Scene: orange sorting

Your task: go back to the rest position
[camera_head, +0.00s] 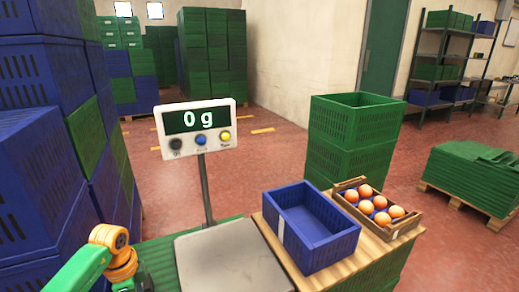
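Part of my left arm shows at the bottom left, a green link with orange joints, but its gripper is not visible. My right arm and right gripper are out of view. A scale has a bare grey plate (232,262) and a display (197,130) on a post reading "0 g". An empty blue crate (325,250) stands on a wooden board (375,250) right of the scale. A small wooden crate (408,226) on the same board holds several oranges (380,203).
Tall stacks of blue and green crates (40,150) stand close on the left. Stacked green crates (345,155) stand behind the board. A pallet with green crates (475,175) and shelving (450,60) are at the right. Red floor (270,160) is open in the middle.

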